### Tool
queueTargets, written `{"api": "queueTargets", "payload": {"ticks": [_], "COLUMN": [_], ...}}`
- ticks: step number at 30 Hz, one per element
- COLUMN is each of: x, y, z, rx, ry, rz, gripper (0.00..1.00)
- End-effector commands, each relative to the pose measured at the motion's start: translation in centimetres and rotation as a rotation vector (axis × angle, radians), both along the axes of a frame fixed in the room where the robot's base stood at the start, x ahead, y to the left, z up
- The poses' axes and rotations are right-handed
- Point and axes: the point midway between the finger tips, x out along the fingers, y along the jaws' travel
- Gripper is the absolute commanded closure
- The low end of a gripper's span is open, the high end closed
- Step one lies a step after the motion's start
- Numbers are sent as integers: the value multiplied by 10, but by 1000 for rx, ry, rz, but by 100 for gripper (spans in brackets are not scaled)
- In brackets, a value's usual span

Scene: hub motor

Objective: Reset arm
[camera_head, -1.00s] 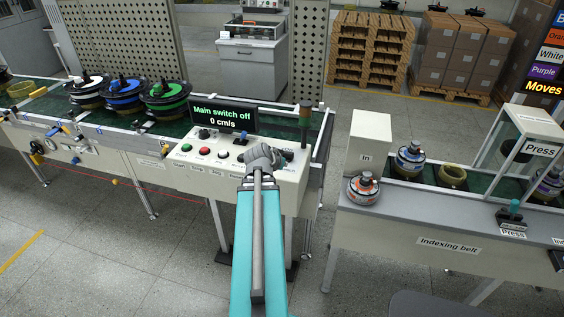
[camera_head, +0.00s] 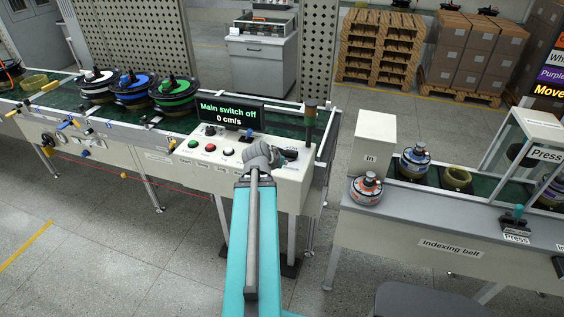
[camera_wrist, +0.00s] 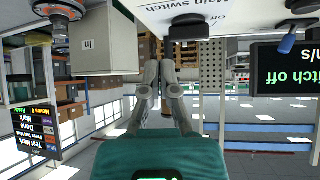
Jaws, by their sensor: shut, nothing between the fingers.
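My teal arm (camera_head: 254,245) reaches forward to the white control panel (camera_head: 205,172) of the left conveyor. Its grey wrist joint (camera_head: 260,157) sits over the right part of the panel and hides my fingers in the head view. In the wrist view, which is upside down, my gripper (camera_wrist: 166,68) is shut with its two fingers together and nothing between them. The black main switch knob (camera_wrist: 188,28) lies past the fingertips, apart from them. The display (camera_head: 231,112) reads "Main switch off" and "0 cm/s".
Hub motors with white, blue (camera_head: 134,92) and green tops stand on the left belt. A signal post (camera_head: 309,122) rises at the panel's right. Across a gap is the indexing belt (camera_head: 430,243) with a white "In" box (camera_head: 374,140), several small motors and the press (camera_head: 535,155).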

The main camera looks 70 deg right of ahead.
Motion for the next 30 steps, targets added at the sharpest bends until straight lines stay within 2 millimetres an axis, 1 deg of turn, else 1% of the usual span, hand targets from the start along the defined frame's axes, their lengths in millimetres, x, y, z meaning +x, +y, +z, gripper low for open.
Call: {"api": "queueTargets", "payload": {"ticks": [10, 22, 26, 29, 30], "x": [-5, -5, 1, 12, 19], "y": [-2, -2, 0, 4, 7], "z": [0, 0, -1, -2, -3], "rx": [0, 0, 7, 20, 28], "ry": [0, 0, 2, 5, 8], "rz": [-8, -8, 4, 25, 38], "gripper": [100, 100, 100, 100, 100]}}
